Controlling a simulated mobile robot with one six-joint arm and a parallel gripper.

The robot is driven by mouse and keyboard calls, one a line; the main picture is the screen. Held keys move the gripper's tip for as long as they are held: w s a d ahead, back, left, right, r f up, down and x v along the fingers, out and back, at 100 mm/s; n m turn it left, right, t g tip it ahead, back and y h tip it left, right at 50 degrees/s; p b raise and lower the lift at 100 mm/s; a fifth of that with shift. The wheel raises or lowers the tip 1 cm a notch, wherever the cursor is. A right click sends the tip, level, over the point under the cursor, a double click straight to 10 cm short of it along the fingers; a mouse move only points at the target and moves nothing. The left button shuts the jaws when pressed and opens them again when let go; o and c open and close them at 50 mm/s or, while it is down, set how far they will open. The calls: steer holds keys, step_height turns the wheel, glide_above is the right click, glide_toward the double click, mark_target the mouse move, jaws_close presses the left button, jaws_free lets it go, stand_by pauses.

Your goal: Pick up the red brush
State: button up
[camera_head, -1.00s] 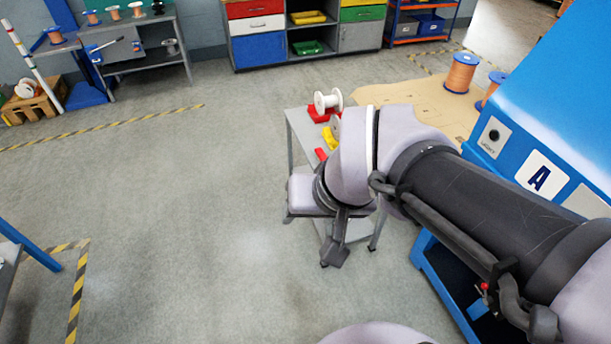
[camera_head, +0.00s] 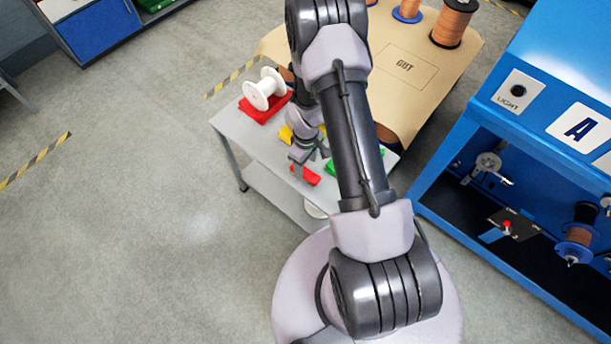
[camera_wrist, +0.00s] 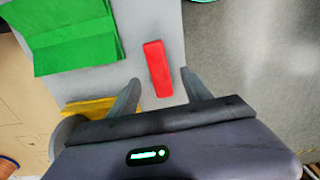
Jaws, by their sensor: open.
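The red brush (camera_wrist: 158,68) lies on the grey table as a plain red block in the wrist view. It also shows in the head view (camera_head: 312,177), just beside my gripper (camera_head: 309,156). In the wrist view my gripper (camera_wrist: 159,92) is open, with one finger on each side of the near end of the brush. The gap between the fingers is empty or nearly so, and I cannot tell how high they are above the table. The brush's bristles cannot be made out.
The grey table (camera_head: 228,121) also bears a white spool (camera_head: 264,90) on a red cloth (camera_head: 267,112), a green cloth (camera_wrist: 72,42) and a yellow thing (camera_wrist: 88,107). A blue machine (camera_head: 448,182) stands to the right. Open floor (camera_head: 130,220) lies to the left.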

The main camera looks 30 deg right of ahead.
mark_target(305, 175)
steer(key=f+b, duration=0.1)
steer(key=f, duration=0.3)
steer(key=f+b, duration=0.1)
steer(key=f, duration=0.1)
steer(key=shift+w+a+f+b, duration=0.1)
steer(key=shift+w+f+b, duration=0.15)
steer(key=shift+w+b, duration=0.15)
steer(key=shift+r, duration=0.15)
steer(key=shift+c, duration=1.1)
jaws_close()
